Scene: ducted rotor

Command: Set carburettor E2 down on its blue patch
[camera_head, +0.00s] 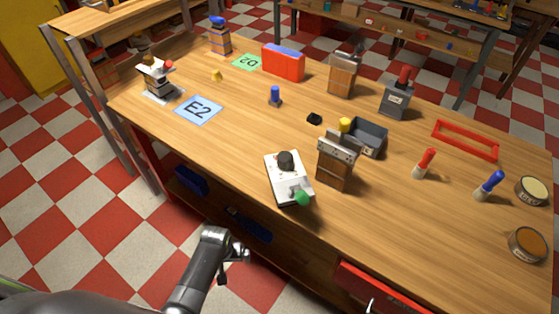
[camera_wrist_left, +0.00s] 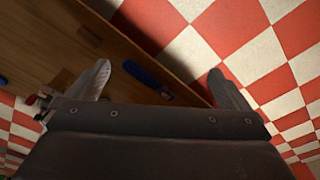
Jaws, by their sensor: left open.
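The blue patch (camera_head: 199,110) marked E2 lies bare on the left part of the bench. A pale metal device with a red knob (camera_head: 158,82) stands just up and left of the patch, apart from it. A white device with a black knob and a green knob (camera_head: 289,180) stands near the bench's front edge. I cannot read a label on either, so I cannot tell which is carburettor E2. My left gripper (camera_head: 241,254) is in front of the bench, off its top. In the left wrist view, its fingers (camera_wrist_left: 158,72) are apart with nothing between them.
A green patch (camera_head: 247,62) and a red box (camera_head: 283,62) are behind the blue patch. A blue bottle (camera_head: 275,96) and a wooden block with metal top (camera_head: 336,165) stand mid-bench. A lower shelf holds blue items (camera_head: 192,182). A red drawer (camera_head: 372,292) is at lower right.

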